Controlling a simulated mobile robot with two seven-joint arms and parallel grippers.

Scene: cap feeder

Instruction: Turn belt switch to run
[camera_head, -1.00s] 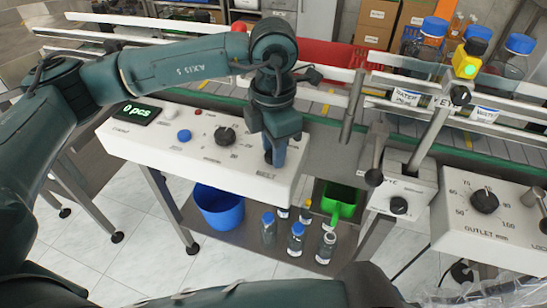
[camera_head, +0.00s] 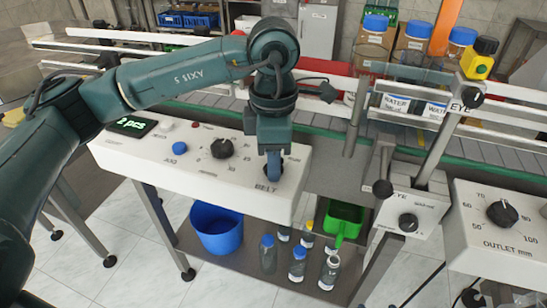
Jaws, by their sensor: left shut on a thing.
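The white control panel (camera_head: 190,175) stands in front of the conveyor. Its belt switch, above the BELT label (camera_head: 266,188), is mostly hidden by my left gripper (camera_head: 272,172). My left gripper points down and is shut on the switch knob. Which way the knob points cannot be told. The display (camera_head: 132,125) at the panel's left end seems to read 2 pcs. My right gripper is not in view.
A black dial (camera_head: 222,148) and a blue button (camera_head: 180,148) sit left of the gripper. The EYE post (camera_head: 440,135) and outlet box (camera_head: 500,240) stand right. A blue bucket (camera_head: 217,230), green scoop (camera_head: 343,222) and several bottles (camera_head: 297,265) are on the shelf below.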

